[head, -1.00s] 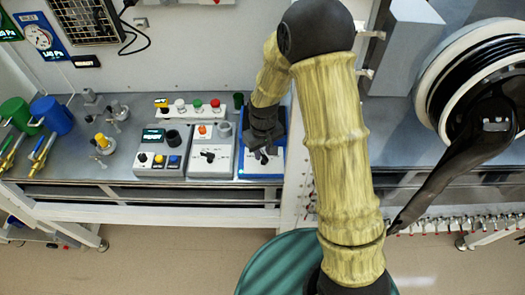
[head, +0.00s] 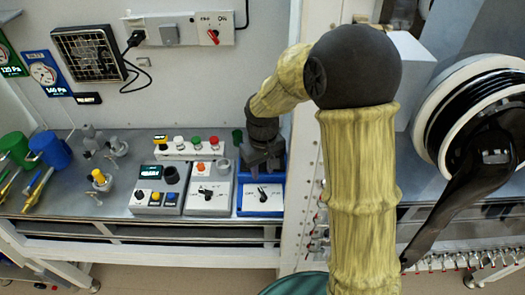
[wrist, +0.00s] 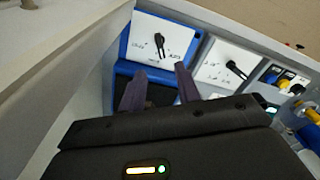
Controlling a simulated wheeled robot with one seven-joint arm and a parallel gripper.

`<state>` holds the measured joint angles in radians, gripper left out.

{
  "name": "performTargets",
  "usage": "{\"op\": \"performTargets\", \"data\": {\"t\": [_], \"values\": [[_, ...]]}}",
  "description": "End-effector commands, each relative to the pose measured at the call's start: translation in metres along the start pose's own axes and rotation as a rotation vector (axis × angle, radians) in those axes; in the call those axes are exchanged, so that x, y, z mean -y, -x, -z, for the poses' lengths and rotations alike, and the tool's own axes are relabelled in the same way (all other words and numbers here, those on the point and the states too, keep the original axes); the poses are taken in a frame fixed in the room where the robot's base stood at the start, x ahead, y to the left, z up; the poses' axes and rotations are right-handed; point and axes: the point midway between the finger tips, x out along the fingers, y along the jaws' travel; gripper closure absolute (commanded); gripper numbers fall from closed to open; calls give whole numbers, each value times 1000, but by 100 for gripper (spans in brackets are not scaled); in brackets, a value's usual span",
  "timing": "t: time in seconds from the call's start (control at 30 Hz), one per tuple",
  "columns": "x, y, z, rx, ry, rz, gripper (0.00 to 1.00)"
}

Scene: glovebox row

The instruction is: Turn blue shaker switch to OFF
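The blue shaker (head: 240,207) stands at the right end of the row of devices on the bench. Its white front plate carries a black switch (head: 263,194) with a small label on each side, too small to read surely. The switch (wrist: 159,45) also shows in the wrist view, its handle running nearly up and down the picture, slightly tilted. My gripper (head: 265,168) is over the back part of the shaker, behind the switch and apart from it. In the wrist view its two fingers (wrist: 160,88) are spread with nothing between them.
Left of the shaker are a grey device with a black knob (head: 206,193) and another with coloured buttons (head: 157,197). A white strip with coloured buttons (head: 190,146) lies behind them. A wall panel (wrist: 60,80) is close beside my gripper.

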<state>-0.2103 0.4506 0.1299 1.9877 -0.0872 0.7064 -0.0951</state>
Motion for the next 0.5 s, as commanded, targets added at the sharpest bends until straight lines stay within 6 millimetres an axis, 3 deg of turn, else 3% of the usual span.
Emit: {"op": "performTargets", "data": {"t": [0.3,0.5], "values": [[0,60,2,-5,2,-1,67],[0,75,1,-2,0,0,67]]}}
